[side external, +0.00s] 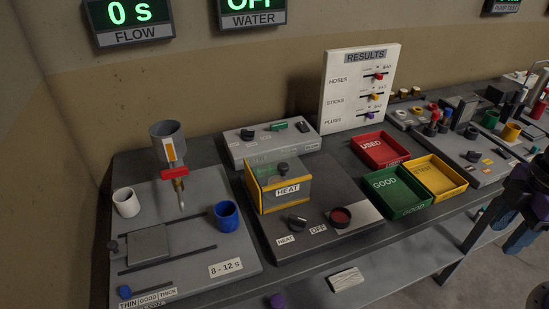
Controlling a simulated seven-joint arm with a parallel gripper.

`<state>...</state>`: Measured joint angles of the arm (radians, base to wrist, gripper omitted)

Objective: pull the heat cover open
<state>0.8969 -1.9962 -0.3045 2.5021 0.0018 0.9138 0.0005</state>
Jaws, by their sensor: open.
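The heat cover (270,196) is a clear box with a yellow frame and a HEAT label on its front, standing on the dark middle panel. A dark knob (283,168) shows at its top. The cover appears closed, with a grey shape dimly visible through it. My gripper (499,236) is at the right edge, dark and partly cut off by the frame. It is open, and it is far to the right of the cover, touching nothing that I can see.
In front of the cover are a heat dial (297,222) and a red round button (341,217). Red (408,155), green (425,207) and yellow (462,186) trays stand to the right. A funnel stand (167,140) and blue cup (227,215) are left.

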